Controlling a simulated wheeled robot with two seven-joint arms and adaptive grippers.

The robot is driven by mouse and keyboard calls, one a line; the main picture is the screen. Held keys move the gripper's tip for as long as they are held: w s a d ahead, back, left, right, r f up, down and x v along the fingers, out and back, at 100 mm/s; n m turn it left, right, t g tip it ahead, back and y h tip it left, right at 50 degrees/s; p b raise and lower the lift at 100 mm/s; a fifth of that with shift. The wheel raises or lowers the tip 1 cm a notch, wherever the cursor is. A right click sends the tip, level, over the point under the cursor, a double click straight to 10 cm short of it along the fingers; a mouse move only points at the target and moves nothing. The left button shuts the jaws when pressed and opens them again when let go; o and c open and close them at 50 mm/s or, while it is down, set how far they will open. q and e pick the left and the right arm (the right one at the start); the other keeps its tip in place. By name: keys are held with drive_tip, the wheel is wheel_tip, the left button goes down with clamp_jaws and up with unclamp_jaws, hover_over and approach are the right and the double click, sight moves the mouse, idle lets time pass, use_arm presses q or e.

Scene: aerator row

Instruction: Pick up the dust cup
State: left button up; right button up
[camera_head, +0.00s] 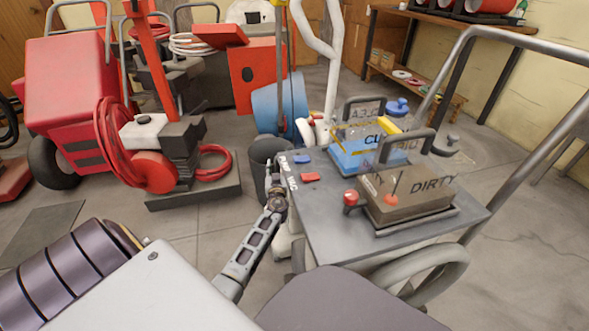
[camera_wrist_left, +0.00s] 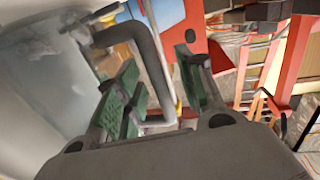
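The dust cup appears to be the dark grey round cup (camera_head: 268,150) at the left side of the grey cart, partly hidden by my left gripper. In the left wrist view a smoky grey wall (camera_wrist_left: 45,85) fills the left, with a dark bent handle (camera_wrist_left: 151,62) beside it. My left gripper (camera_head: 271,178) is at the cup's near side. In the wrist view the green-padded fingers (camera_wrist_left: 162,85) stand apart, with the handle between them and a gap on its right. Contact with the nearer finger is unclear. My right gripper is out of view.
The grey cart top (camera_head: 333,225) carries a blue CLEAN tank (camera_head: 360,155), a brown DIRTY tank (camera_head: 410,203) and small red and blue parts. Red machines (camera_head: 70,85) stand to the left. A metal push handle (camera_head: 530,160) rises at the right. Floor is bare between.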

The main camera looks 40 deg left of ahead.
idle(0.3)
use_arm(q)
clamp_jaws()
drive_tip(key=shift+r, duration=0.2)
idle(0.4)
